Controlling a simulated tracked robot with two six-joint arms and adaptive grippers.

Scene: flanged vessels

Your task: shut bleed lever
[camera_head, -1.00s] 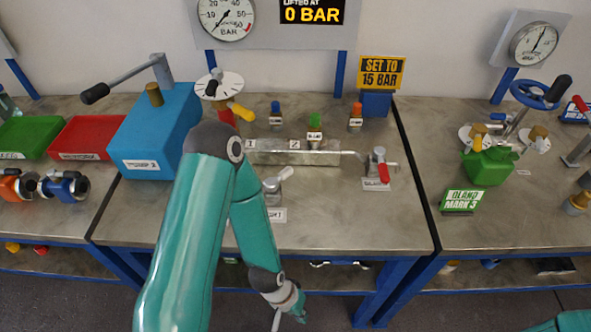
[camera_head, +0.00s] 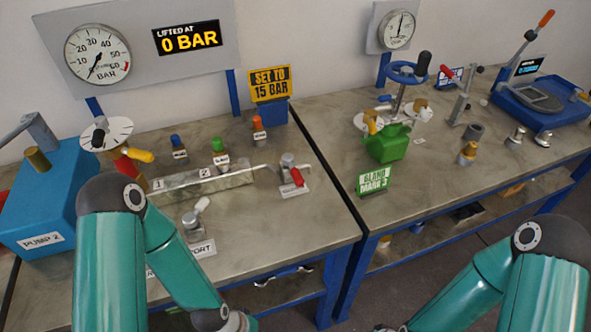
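A small metal valve with a red lever (camera_head: 297,177) stands on the bench right of the clear block; the small label in front of it is too blurred to read, so I cannot confirm that it is the bleed lever. The red handle slants down toward the front right. A second metal valve with a white-tipped lever (camera_head: 201,205) stands nearer the front edge, by a partly hidden label ending in "ORT". My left arm reaches down in front of the bench, and its gripper is cut off by the bottom edge. My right arm is at lower right, its gripper also out of frame.
A blue pump box (camera_head: 45,205) stands left, beside a red and yellow-handled fitting (camera_head: 135,160). The display (camera_head: 187,38) reads 0 BAR; a yellow sign (camera_head: 270,83) says SET TO 15 BAR.

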